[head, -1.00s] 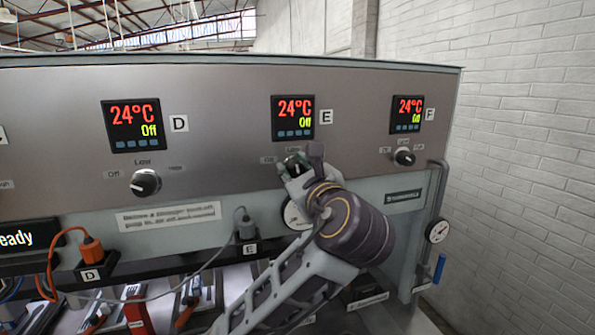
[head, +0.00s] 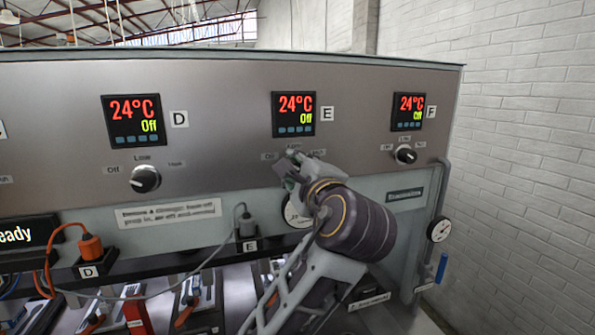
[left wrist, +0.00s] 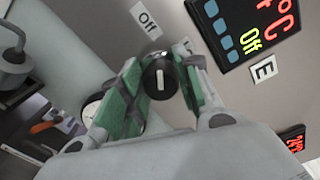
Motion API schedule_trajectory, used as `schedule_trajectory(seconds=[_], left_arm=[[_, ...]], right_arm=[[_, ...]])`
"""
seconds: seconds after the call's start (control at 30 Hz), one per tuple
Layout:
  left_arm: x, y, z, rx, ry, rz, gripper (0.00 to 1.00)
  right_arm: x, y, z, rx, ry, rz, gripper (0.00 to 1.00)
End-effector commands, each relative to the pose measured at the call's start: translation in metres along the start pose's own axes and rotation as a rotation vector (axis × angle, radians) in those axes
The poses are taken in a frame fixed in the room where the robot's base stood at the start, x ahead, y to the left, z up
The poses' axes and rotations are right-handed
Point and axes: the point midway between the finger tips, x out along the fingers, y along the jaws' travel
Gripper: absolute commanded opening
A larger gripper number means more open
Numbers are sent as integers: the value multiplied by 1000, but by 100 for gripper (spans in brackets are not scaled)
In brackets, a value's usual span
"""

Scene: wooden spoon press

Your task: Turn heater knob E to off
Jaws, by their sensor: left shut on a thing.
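Heater knob E (left wrist: 160,77) is a round black knob with a white pointer line, on the metal panel below display E (head: 294,114). My left gripper (head: 293,168) reaches it from the lower right and hides most of it in the head view. In the left wrist view, the green-padded fingers (left wrist: 160,90) stand on both sides of the knob, shut on it. The pointer line looks upright in that picture, and the "Off" label (left wrist: 148,25) lies above it. Display E shows 24°C and "Off". My right gripper is in neither view.
Knob D (head: 145,179) is to the left and knob F (head: 405,154) to the right, each under its own display. A pressure gauge (head: 439,229) and pipe are at the panel's right edge. A grey plug (head: 246,224) with a cable sits below, left of my arm.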

Motion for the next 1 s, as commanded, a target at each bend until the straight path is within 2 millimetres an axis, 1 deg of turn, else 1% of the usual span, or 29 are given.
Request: schedule_trajectory(seconds=[0.23, 0.63, 0.67, 0.8, 1.0], left_arm=[[0, 1, -1, -62, 1, 2, 9], [0, 1, -1, -68, 1, 3, 9], [0, 1, -1, -68, 1, 3, 37], [0, 1, -1, -68, 0, 2, 54], [0, 1, 0, -68, 0, 1, 54]], right_arm=[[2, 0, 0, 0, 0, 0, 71], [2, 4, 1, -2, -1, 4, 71], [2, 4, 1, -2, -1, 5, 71], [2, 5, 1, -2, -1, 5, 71], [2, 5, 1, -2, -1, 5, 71]])
